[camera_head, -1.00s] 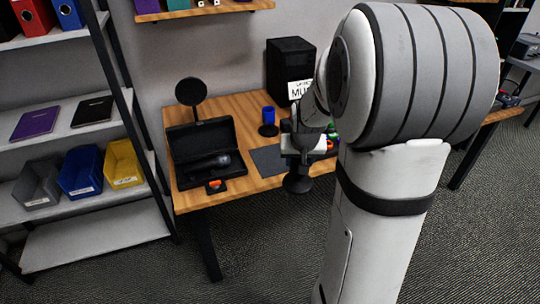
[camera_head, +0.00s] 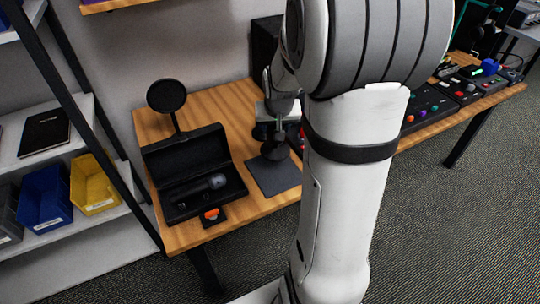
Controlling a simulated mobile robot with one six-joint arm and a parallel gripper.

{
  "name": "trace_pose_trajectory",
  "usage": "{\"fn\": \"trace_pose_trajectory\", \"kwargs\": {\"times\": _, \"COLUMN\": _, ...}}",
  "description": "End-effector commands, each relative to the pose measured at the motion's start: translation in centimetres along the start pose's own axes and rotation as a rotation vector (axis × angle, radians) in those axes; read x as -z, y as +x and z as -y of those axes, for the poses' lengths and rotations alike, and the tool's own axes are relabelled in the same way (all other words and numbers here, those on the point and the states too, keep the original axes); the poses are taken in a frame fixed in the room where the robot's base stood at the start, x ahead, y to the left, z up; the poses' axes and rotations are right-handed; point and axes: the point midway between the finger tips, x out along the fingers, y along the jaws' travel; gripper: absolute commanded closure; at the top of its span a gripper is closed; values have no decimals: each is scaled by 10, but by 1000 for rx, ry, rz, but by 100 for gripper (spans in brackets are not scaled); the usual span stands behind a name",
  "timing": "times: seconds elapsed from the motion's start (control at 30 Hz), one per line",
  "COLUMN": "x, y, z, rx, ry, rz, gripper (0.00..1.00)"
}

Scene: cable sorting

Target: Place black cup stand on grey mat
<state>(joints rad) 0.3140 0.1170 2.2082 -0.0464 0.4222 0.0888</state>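My gripper (camera_head: 272,129) is over the wooden table, with its fingers pointing down and partly hidden by my own arm. It appears shut on the black cup stand (camera_head: 275,150), a dark stand with a rounded lower part. The grey mat (camera_head: 277,181) lies flat on the table near its front edge. The cup stand overlaps the mat's far part in this view; I cannot tell whether it touches the mat or hangs above it.
Left of the mat, an open black case (camera_head: 183,197) holds a microphone. A round black disc on a stand (camera_head: 166,96) rises behind it. A small block with an orange top (camera_head: 212,214) sits in front. Control panels (camera_head: 428,106) lie to the right.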

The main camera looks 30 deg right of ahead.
Motion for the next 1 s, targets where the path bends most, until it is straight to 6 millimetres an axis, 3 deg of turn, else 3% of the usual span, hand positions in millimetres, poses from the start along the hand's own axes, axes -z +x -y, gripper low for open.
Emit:
{"fn": "trace_pose_trajectory", "kwargs": {"times": 0.2, "x": -16, "y": 37, "z": 0, "rx": 0, "ry": -1, "rz": 5, "gripper": 100}}
{"fn": "trace_pose_trajectory", "kwargs": {"times": 0.43, "x": -22, "y": 53, "z": 1, "rx": 0, "ry": -2, "rz": 2, "gripper": 100}}
{"fn": "trace_pose_trajectory", "kwargs": {"times": 0.6, "x": -32, "y": 75, "z": 1, "rx": 0, "ry": -2, "rz": 4, "gripper": 100}}
{"fn": "trace_pose_trajectory", "kwargs": {"times": 1.0, "x": -35, "y": 83, "z": 2, "rx": 1, "ry": -3, "rz": 0, "gripper": 100}}
